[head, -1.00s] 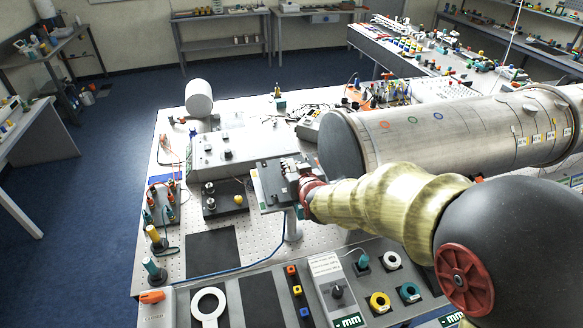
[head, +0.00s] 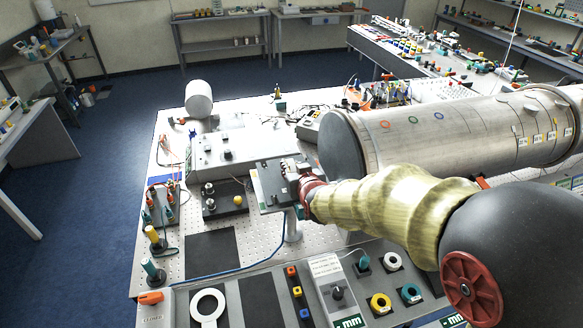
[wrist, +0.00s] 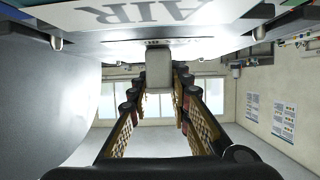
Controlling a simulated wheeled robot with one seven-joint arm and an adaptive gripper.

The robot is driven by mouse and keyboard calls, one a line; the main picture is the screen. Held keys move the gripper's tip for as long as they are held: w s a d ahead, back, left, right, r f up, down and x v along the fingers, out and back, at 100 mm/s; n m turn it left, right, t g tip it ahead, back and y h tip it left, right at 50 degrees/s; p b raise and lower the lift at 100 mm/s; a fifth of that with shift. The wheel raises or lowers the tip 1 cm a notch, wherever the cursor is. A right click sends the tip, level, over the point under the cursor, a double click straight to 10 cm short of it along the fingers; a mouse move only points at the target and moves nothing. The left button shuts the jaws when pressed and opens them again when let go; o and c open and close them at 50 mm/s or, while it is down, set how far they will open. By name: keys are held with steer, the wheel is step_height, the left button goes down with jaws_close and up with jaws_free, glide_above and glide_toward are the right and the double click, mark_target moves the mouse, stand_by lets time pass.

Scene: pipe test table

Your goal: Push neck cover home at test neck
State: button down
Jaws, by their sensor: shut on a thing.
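In the wrist view, the two dark, patterned fingers of my gripper (wrist: 160,108) stand on either side of a pale grey block, which looks like the neck cover (wrist: 158,72). My gripper is shut on it. The far end of the block meets a bright surface below a plate lettered AIR; the test neck itself is hidden, and I cannot tell whether the cover is fully seated. In the head view, my gripper (head: 289,170) is small and dark beside a grey plate (head: 264,187) on a post. The cover cannot be made out there.
A large metal pipe (head: 450,127) lies just right of my gripper, close above my arm. A grey control box (head: 235,150) stands behind left. A front panel with knobs (head: 338,292) lies below. The perforated table top (head: 222,262) has some bare room at left.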

steer(key=shift+f+b, duration=0.5)
steer(key=shift+b, duration=0.15)
steer(key=c, duration=1.6)
jaws_free()
steer(key=shift+o, duration=0.2)
steer(key=shift+f, duration=0.15)
steer(key=v, duration=1.2)
